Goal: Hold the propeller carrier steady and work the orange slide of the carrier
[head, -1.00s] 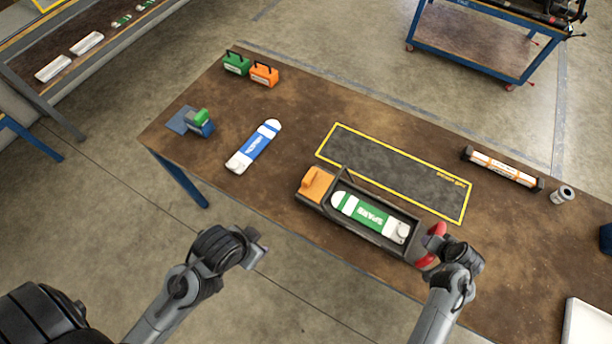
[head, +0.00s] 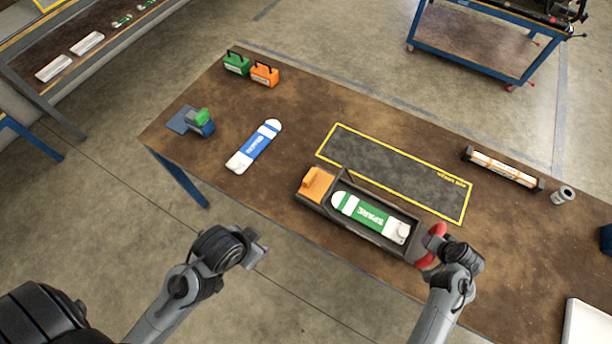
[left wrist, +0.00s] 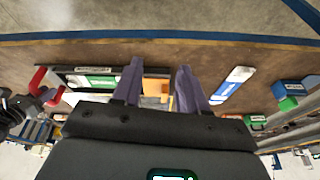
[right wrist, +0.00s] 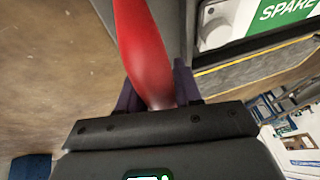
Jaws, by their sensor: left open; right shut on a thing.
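The propeller carrier (head: 384,240) is a dark open tray on the table, with a green and white SPARE propeller pack (head: 366,214) lying in it. Its orange slide (head: 316,183) sits at the carrier's left end. A red handle (head: 432,246) is at the right end. My right gripper (head: 440,250) is shut on the red handle, which also shows between its fingers in the right wrist view (right wrist: 146,50). My left gripper (head: 262,250) is open and empty, off the table's front edge and apart from the carrier. In the left wrist view the orange slide (left wrist: 155,86) shows between its fingers.
A blue and white pack (head: 254,147) lies left of the carrier. A yellow-bordered mat (head: 395,173) is behind it. Green (head: 237,64) and orange (head: 264,75) boxes stand at the back left. An orange-white bar (head: 502,168) and a can (head: 563,195) are at right.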

